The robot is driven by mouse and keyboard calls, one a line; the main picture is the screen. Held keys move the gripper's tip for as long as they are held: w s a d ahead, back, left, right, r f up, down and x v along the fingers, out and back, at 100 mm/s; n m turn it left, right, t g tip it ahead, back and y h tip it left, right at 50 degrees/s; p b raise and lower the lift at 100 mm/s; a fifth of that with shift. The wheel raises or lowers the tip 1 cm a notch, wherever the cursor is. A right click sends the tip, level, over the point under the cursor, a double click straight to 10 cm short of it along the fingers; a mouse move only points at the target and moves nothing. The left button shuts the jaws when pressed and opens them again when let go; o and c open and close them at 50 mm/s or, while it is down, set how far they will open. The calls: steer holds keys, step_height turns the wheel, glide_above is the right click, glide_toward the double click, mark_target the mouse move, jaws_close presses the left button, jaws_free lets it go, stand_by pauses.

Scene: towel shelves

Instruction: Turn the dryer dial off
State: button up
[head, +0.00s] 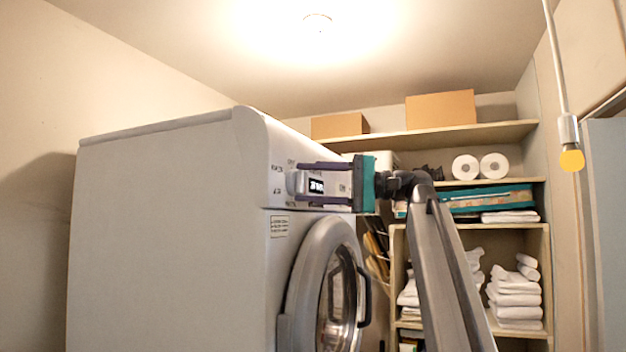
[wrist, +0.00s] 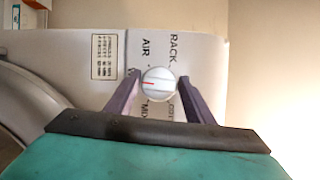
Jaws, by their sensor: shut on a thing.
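The dryer (head: 170,230) is a large white front-loading machine at the left of the head view. Its dial (wrist: 159,84) is a round white knob with a red pointer line, with the words RACK, AIR and MIX printed around it. My gripper (head: 298,183) has a teal body and two dark purple fingers. The fingertips sit on either side of the dial, shut on it. In the head view the dial shows only partly between the fingers.
The round dryer door (head: 312,290) with its dark handle is below my gripper. Shelves (head: 470,230) with folded white towels, toilet rolls (head: 480,167) and cardboard boxes (head: 440,108) stand behind.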

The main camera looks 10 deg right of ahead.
steer(key=n+h+p, duration=0.1)
steer(key=n+p, duration=0.1)
steer(key=shift+r+n, duration=0.15)
steer(key=shift+n, duration=0.15)
steer(key=shift+f+n+h+p, duration=0.2)
steer(key=shift+n+h+p, duration=0.6)
steer(key=shift+n, duration=0.8)
